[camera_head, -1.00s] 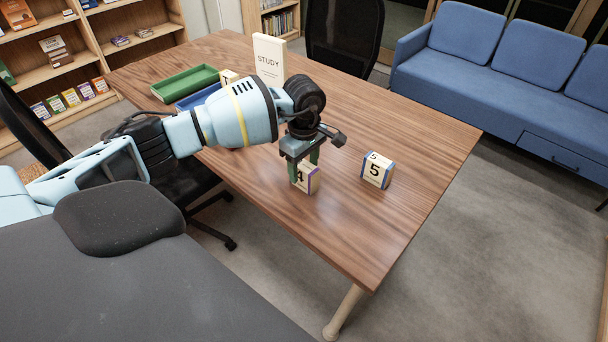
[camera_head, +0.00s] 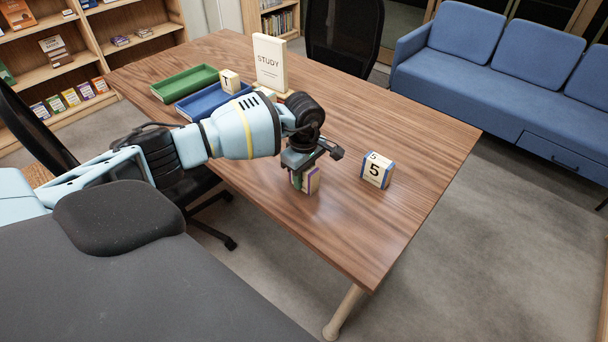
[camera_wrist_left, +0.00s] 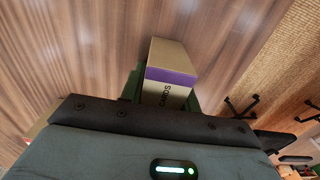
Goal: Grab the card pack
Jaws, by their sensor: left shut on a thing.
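A card pack (camera_head: 312,181), cream with a purple band, stands on the wooden table (camera_head: 400,220) near its front edge. It also shows in the left wrist view (camera_wrist_left: 170,57), upright between the green fingers. My left gripper (camera_head: 303,179) comes down over it from above and is shut on it. The gripper body hides the pack's upper part and most of its front. A second pack marked 5 (camera_head: 374,171), cream with blue edges, stands to the right, apart from the gripper. My right gripper is in neither view.
A green tray (camera_head: 163,93) and a blue tray (camera_head: 190,109) lie at the table's left. The table's right half is mostly clear. Chairs stand at the left and far side.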

